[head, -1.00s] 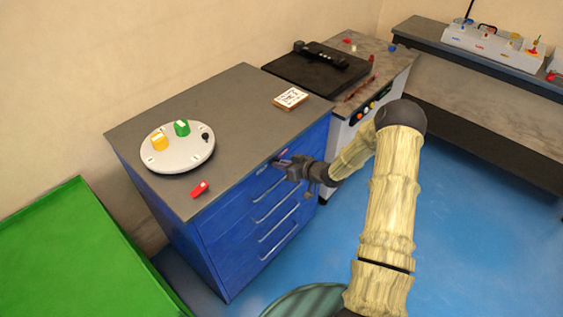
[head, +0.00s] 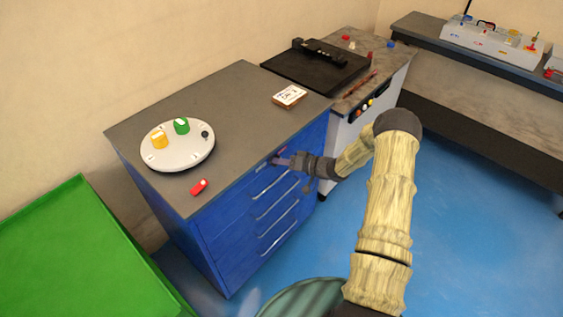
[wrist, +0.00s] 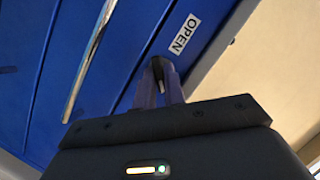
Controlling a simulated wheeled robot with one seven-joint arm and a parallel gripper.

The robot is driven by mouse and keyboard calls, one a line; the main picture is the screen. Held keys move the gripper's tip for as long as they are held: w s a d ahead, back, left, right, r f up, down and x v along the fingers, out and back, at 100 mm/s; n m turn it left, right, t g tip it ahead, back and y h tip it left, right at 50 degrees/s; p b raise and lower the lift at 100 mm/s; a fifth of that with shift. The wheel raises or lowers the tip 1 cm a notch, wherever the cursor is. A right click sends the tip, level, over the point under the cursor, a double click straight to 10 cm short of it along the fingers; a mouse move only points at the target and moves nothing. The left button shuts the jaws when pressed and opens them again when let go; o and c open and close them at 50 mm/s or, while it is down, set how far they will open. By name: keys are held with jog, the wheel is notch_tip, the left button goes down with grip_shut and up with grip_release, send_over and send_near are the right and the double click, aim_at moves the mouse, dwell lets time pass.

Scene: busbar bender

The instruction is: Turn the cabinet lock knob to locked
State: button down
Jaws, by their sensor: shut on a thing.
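The blue cabinet (head: 225,237) stands in the middle of the head view, with its drawers facing right. My gripper (head: 277,161) is at the top of its front face, near the upper edge. In the wrist view my gripper (wrist: 161,80) is shut on the dark lock knob (wrist: 158,66), which is mostly hidden between the fingers. The knob's exact angle is hard to tell.
A drawer handle (wrist: 88,62) runs near the gripper in the wrist view. On the cabinet top are a round white plate (head: 178,158) with yellow and green pieces, a red piece (head: 199,187) and a card (head: 290,96). A green surface (head: 80,255) lies at lower left.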

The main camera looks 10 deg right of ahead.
jog(key=c, duration=1.5)
grip_release()
jog(key=shift+d, duration=0.15)
jog(key=b+v, duration=0.2)
jog(key=v, duration=1.5)
jog(key=shift+r+b, duration=0.1)
jog(key=shift+b, duration=0.25)
jog(key=shift+s, duration=0.15)
